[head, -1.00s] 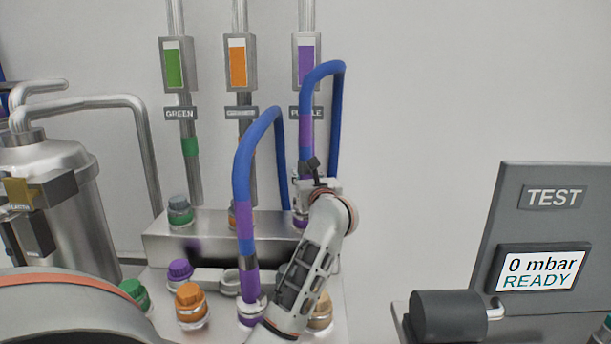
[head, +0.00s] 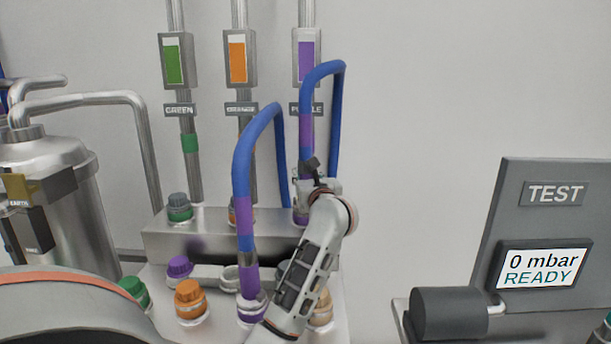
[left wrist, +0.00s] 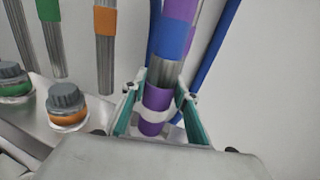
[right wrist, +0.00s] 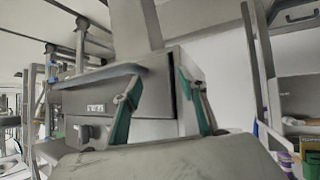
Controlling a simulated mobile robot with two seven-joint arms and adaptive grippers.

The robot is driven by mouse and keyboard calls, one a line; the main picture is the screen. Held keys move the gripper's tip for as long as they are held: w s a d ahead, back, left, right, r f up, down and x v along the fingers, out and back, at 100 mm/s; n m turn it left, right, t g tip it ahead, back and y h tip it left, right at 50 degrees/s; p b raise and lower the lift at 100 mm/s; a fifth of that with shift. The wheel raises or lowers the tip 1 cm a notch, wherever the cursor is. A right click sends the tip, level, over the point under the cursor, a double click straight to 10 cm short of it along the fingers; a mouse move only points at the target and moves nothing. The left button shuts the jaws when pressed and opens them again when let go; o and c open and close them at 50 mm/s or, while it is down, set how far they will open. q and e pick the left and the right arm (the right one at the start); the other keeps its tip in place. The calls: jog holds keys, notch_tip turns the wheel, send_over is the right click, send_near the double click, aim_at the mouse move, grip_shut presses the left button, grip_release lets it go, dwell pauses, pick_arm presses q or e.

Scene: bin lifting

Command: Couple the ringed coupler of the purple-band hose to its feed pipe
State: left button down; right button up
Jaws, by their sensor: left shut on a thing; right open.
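My left gripper (head: 308,190) is shut on the ringed purple coupler (left wrist: 157,98) at the end of a blue hose (head: 338,115) with a purple band (head: 306,130). In the left wrist view a pale ring (left wrist: 157,115) circles the coupler between the fingers (left wrist: 158,112). The coupler stands near upright over the rear block, below the PURPLE sign. Its lower end is hidden, so I cannot tell whether it is seated on the feed pipe. Another purple-banded hose end (head: 245,215) stands in the front row. My right gripper (right wrist: 160,105) is open and empty, away from the hoses.
The rear block (head: 175,240) has grey-capped green (head: 179,208) and orange (left wrist: 66,105) outlets. Purple (head: 180,267), green (head: 134,289) and orange (head: 190,298) caps stand in front. A steel tank (head: 70,200) is left; the TEST panel (head: 530,220) reads 0 mbar READY.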

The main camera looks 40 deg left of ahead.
pick_arm(q)
jog(key=shift+f, duration=0.1)
dwell(0.3)
jog(key=c, duration=1)
grip_release()
